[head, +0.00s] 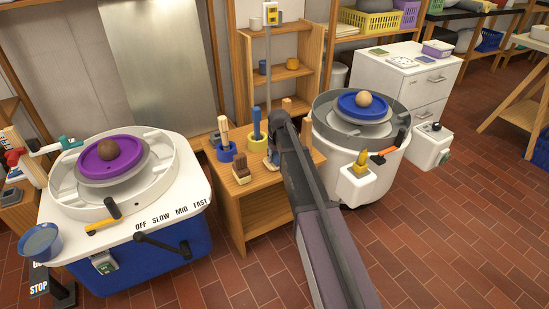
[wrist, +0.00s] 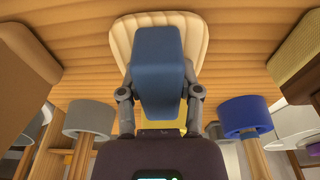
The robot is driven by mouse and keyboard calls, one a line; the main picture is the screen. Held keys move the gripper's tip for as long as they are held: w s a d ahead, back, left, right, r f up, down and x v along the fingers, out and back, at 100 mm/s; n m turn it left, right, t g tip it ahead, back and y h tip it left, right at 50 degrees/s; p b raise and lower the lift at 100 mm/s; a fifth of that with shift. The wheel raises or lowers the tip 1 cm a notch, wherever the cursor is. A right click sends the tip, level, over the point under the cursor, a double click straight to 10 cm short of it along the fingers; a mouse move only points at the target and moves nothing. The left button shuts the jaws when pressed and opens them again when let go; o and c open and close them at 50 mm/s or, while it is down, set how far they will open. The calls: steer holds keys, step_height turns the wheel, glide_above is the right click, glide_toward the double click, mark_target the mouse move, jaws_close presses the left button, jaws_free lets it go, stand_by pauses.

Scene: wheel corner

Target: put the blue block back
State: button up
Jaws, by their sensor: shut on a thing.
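The blue block (wrist: 158,68) is a dark blue brush-like block with a cream ribbed part (wrist: 135,35) beyond it. My gripper (wrist: 159,92) is shut on the blue block, one finger on each side. In the head view, my gripper (head: 272,147) reaches down at the right part of the small wooden table, and the block's pale lower part (head: 271,163) shows below it. My arm hides much of that spot. I cannot tell whether the block touches the table top or is just above it.
Behind are a blue holder (head: 225,153) and a yellow holder (head: 256,144) with tools. Potter's wheels stand left (head: 183,190) and right (head: 375,160). The brick floor (head: 430,240) is clear at right.

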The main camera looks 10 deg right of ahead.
mark_target(276, 154)
steer(key=shift+f, duration=0.25)
steer(key=o, duration=1)
steer(key=shift+r, duration=0.2)
step_height(276, 154, up, 2)
steer(key=shift+s+r+p, duration=0.15)
steer(key=shift+p, duration=1)
steer(key=r+p, duration=0.1)
steer(key=s+r+p, duration=0.1)
steer(key=shift+d+r+p, duration=0.15)
steer(key=shift+r+p, duration=0.25)
step_height(276, 154, up, 8)
steer(key=s+p, duration=0.1)
steer(key=p, duration=0.7)
steer(key=shift+s+d+r, duration=0.15)
steer(key=shift+d, duration=0.1)
steer(key=shift+s, duration=0.1)
